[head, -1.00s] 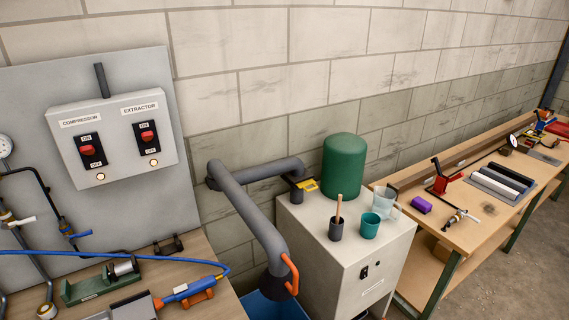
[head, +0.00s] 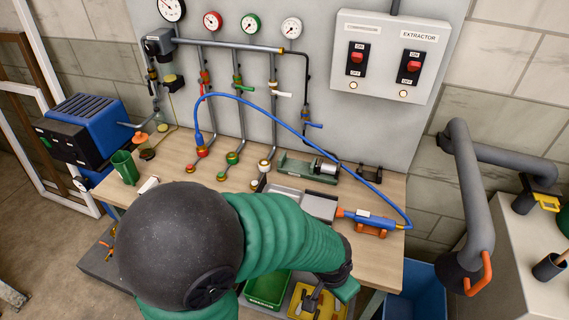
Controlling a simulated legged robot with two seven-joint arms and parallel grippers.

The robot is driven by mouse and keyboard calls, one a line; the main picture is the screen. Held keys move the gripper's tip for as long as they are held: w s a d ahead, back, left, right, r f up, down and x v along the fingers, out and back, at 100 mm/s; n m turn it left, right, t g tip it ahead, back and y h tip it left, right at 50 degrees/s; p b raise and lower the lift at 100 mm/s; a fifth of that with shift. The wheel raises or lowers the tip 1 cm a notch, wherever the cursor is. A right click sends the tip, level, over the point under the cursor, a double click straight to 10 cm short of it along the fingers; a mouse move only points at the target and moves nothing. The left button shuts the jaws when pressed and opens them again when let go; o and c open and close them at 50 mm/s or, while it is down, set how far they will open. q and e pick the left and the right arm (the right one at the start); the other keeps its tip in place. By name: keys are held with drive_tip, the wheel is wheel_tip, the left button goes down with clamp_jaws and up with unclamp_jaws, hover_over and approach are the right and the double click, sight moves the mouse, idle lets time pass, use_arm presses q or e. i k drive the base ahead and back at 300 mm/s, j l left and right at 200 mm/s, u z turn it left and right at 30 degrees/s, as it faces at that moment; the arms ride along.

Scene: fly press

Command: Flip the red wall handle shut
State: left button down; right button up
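The red wall handle (head: 203,90) is on the leftmost of several thin vertical pipes on the grey wall panel, below the red gauge. It is small, and I cannot tell its exact angle. My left arm, with green bellows and a black ball joint, crosses the lower middle of the head view. Its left gripper (head: 346,290) is at the bottom, by the bench's front edge, far below and to the right of the red handle. Its fingers are not clear. My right gripper is not in view.
A green handle (head: 238,84) and a white handle (head: 284,94) are on neighbouring pipes. A blue hose (head: 270,106) arches in front of the panel.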

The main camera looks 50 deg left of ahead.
sight(200, 81)
drive_tip(key=j+u, duration=0.15)
drive_tip(key=u, duration=1.55)
drive_tip(key=i+j+u, duration=0.35)
drive_tip(key=i+j, duration=0.05)
drive_tip(key=i, duration=0.05)
